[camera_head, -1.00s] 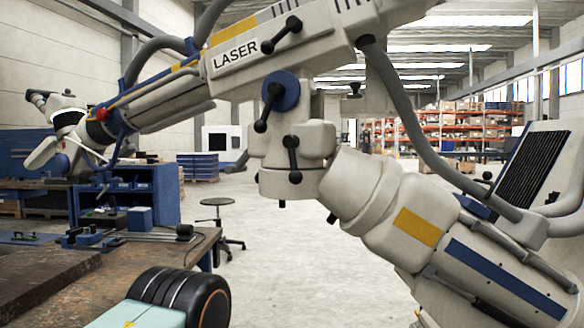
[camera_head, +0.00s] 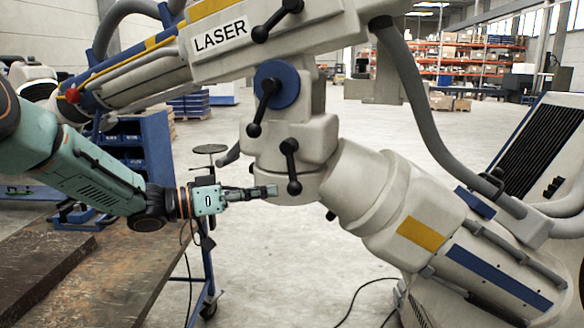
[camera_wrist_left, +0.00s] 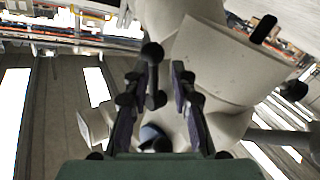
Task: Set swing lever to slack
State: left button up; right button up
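The pale microscope arm carries several black ball-ended levers. One lever (camera_head: 262,108) hangs from the blue disc, tilted down and left. Another lever (camera_head: 291,167) hangs almost straight down on the joint block below. A third lever (camera_head: 277,21) is up by the LASER label. I cannot tell which is the swing lever. My left gripper (camera_head: 272,191) points right, its tips just left of the lower lever's ball. In the left wrist view the gripper (camera_wrist_left: 163,75) has its fingers apart, with a black ball-ended lever (camera_wrist_left: 152,54) seen between them, nearer the left finger. Contact is unclear. My right gripper is not in view.
A brown-topped workbench (camera_head: 110,275) is at the lower left. A grey corrugated hose (camera_head: 415,110) hangs right of the joint. A stool (camera_head: 209,149) stands behind my gripper. Cables lie on the floor. Open floor shows below the joint.

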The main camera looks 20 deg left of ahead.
aim_at(292, 181)
pick_arm(q)
jog(key=shift+m+h, duration=0.3)
jog(key=shift+m, duration=0.1)
jog(key=w+d, duration=0.1)
jog(key=w+d+r, duration=0.1)
jog(key=d, duration=0.1)
jog(key=w+d+r, duration=0.1)
jog(key=shift+w+d+r, duration=0.2)
jog(key=shift+d, duration=0.15)
jog(key=shift+w+d+r, duration=0.1)
jog(key=shift+w+d, duration=0.1)
jog(key=shift+d, duration=0.25)
jog(key=shift+a, duration=0.1)
jog(key=shift+w+a, duration=0.1)
jog(key=shift+w, duration=0.05)
jog(key=shift+w, duration=0.1)
jog(key=shift+c, duration=0.2)
jog(key=shift+d, duration=0.25)
jog(key=shift+c, duration=1.4)
grip_shut()
